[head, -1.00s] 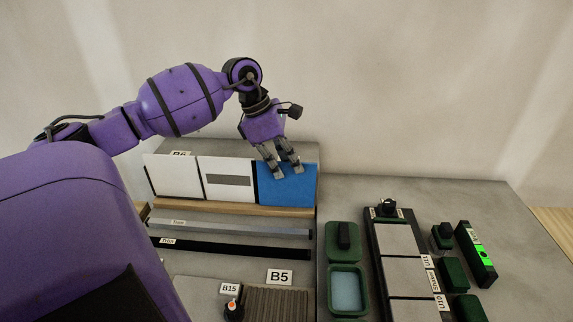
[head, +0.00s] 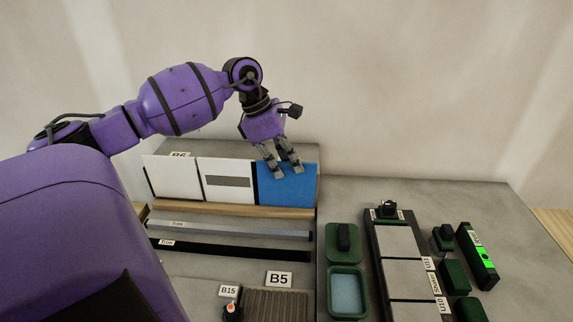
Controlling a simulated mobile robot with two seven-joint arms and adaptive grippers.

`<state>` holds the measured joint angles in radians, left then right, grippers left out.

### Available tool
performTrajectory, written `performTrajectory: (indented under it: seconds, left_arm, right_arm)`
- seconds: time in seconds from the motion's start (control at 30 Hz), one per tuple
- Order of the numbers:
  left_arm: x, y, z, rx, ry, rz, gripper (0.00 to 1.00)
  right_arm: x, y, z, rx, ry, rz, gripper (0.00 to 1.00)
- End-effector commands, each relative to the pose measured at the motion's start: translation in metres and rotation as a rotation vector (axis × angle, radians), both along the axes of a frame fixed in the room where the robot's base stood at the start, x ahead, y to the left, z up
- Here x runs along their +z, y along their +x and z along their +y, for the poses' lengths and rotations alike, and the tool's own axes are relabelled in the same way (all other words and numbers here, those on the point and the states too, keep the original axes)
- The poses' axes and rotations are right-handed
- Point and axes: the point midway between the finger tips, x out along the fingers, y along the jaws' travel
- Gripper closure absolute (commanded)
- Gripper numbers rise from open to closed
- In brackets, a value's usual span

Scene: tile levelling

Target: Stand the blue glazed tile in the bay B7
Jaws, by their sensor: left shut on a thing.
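The blue glazed tile (head: 298,192) stands upright at the right end of a row of tiles at the back of the bench. My left gripper (head: 287,172) is at its upper edge, fingers pointing down, shut on the tile. The fingers hide part of its top edge. The tile's lower edge is close behind a wooden strip (head: 235,209); whether it rests on the bottom cannot be told. No B7 label is readable. My right gripper is not in view.
A white tile (head: 165,180) and a white tile with a grey bar (head: 227,167) stand left of the blue one. Trim strips (head: 240,247) lie in front. To the right are a green tray (head: 348,291), a dark frame with grey tiles (head: 398,240) and a green-lit level (head: 478,256).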

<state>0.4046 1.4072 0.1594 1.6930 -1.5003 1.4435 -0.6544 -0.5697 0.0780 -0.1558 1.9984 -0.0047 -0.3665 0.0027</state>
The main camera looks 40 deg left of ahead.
Motion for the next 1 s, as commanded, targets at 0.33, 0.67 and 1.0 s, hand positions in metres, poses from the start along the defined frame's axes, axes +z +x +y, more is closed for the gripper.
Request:
performTrajectory:
  seconds: [0.33, 0.67, 1.0]
  left_arm:
    - [-0.001, 0.001, 0.000, 0.000, 0.001, -0.003, 1.00]
    - [-0.004, 0.001, 0.000, 0.000, 0.001, -0.003, 1.00]
    - [-0.004, 0.001, 0.001, 0.000, 0.001, -0.003, 1.00]
  right_arm:
    - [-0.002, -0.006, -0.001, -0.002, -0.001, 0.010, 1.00]
    - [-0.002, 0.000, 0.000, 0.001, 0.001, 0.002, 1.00]
    - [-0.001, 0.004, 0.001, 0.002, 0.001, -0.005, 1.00]
